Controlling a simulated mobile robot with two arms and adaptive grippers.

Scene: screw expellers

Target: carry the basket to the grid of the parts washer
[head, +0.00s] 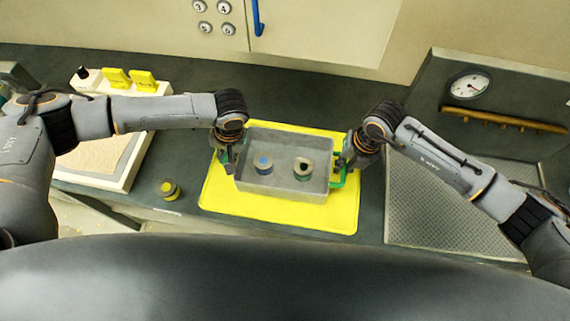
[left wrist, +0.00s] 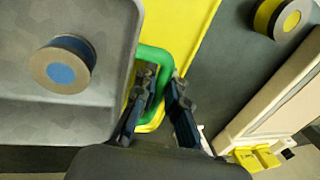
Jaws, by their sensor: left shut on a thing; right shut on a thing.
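The grey basket (head: 287,190) is on or just above a yellow mat (head: 230,199); I cannot tell if it touches. It holds two round parts, a blue-topped one (head: 263,163) and a ring-like one (head: 303,168). My left gripper (head: 228,162) is shut on the basket's left green handle, which shows in the left wrist view (left wrist: 152,60). My right gripper (head: 348,163) is shut on the right green handle (head: 337,180). The grid of the parts washer (head: 440,205) is a perforated grey plate to the right of the mat.
A gauge (head: 468,86) and a brown bar with nozzles (head: 505,120) are at the washer's back. A yellow-topped round part (head: 169,190) stands left of the mat. The grid is bare.

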